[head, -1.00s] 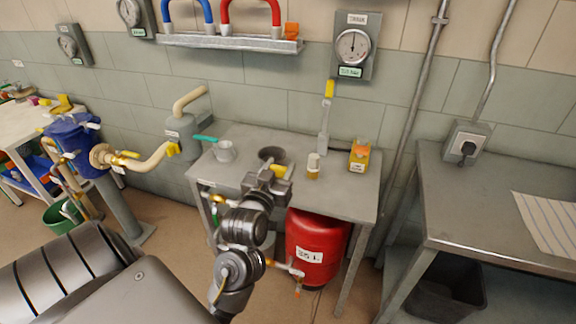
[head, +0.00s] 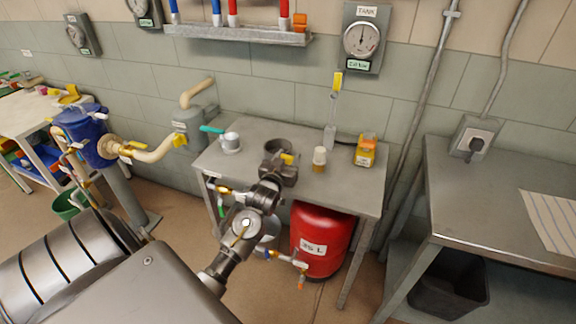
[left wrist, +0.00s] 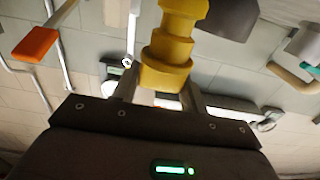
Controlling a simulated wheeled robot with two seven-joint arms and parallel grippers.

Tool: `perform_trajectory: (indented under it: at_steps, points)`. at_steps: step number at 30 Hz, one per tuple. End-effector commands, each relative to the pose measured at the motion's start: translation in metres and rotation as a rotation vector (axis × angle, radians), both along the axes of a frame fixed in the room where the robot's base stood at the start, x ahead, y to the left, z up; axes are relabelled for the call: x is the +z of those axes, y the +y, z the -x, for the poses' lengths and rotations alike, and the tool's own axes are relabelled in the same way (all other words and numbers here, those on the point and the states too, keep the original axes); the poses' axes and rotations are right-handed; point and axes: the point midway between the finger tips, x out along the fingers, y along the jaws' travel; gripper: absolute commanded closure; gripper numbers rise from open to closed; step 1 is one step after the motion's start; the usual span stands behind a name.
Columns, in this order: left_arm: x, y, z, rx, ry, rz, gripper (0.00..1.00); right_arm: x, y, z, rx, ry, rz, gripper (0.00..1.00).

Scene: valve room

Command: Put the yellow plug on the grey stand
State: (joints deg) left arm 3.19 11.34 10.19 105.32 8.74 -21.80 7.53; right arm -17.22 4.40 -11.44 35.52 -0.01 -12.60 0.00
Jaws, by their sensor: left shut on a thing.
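The yellow plug (left wrist: 168,55) is a stepped yellow piece held between the fingers of my left gripper in the left wrist view. In the head view a bit of the plug (head: 287,159) shows at the jaws of my left gripper (head: 284,170), over the small workbench. A dark grey round piece (head: 278,145), which looks like the grey stand, is on the bench just behind the jaws, partly hidden by them. A dark shape (left wrist: 231,17) beside the plug in the left wrist view may be the same piece. Whether plug and stand touch, I cannot tell. My right gripper is not in view.
On the workbench (head: 348,186) are a white cup (head: 230,143) with a teal handle, a white-and-amber bottle (head: 319,160), and a yellow-orange box (head: 365,151). A red tank (head: 322,240) stands below. Another metal table (head: 470,200) is at the right.

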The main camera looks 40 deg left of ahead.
Motion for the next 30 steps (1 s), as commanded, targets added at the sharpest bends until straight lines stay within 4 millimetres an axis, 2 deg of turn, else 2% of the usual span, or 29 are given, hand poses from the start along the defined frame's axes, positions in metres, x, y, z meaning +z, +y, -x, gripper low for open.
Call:
perform_trajectory:
  at_steps: [3, 6, 19, 20, 24, 30]
  points:
    - [-0.018, 0.000, 0.000, 0.000, 0.004, 0.000, 0.79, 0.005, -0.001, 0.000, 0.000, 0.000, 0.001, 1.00]
    - [-0.027, 0.000, 0.000, 0.000, 0.002, 0.000, 0.79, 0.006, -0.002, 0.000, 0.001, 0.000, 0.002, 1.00]
    - [-0.035, 0.000, 0.000, 0.000, 0.001, -0.001, 0.79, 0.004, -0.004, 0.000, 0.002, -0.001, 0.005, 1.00]
    - [-0.034, 0.000, 0.000, 0.000, 0.001, -0.001, 0.54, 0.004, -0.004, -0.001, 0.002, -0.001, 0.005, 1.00]
    - [-0.034, 0.000, 0.000, 0.000, 0.001, -0.001, 0.36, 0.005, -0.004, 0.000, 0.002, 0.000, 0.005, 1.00]
    - [-0.034, 0.000, 0.000, 0.000, 0.001, -0.001, 0.35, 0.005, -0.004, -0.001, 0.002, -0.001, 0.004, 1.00]
